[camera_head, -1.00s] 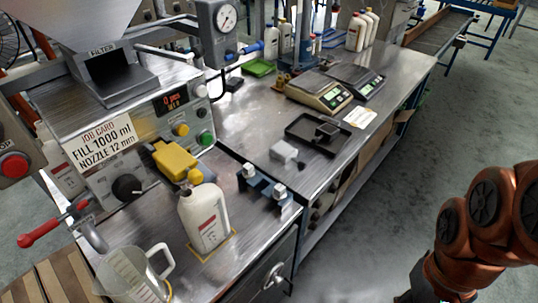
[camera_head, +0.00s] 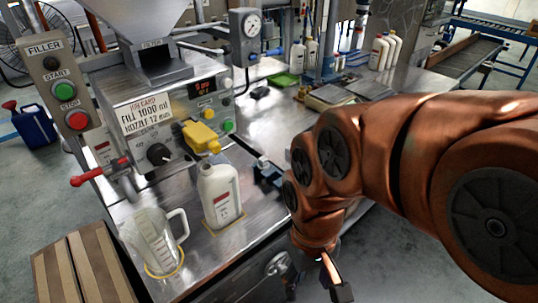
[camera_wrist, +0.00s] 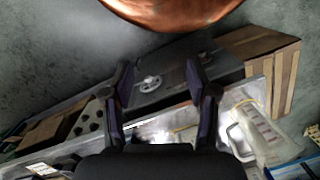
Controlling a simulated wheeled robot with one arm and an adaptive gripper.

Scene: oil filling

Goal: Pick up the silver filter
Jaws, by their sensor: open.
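I cannot make out the silver filter for certain in either view. In the head view, a metal holder labelled FILTER (camera_head: 156,70) sits under the hopper (camera_head: 140,15) on the filling machine; whether a filter is in it I cannot tell. My gripper (camera_wrist: 160,76) is open and empty in the wrist view, its two dark fingers spread in front of the bench's cabinet front. In the head view my gripper is partly visible low beside the bench's front edge, beneath my orange arm.
A white bottle (camera_head: 218,194) and a clear jug (camera_head: 152,238) stand on the bench (camera_head: 200,262). A wooden crate (camera_head: 82,268) is at the lower left. A red-handled lever (camera_head: 88,180) sticks out of the machine. The open floor lies to the right.

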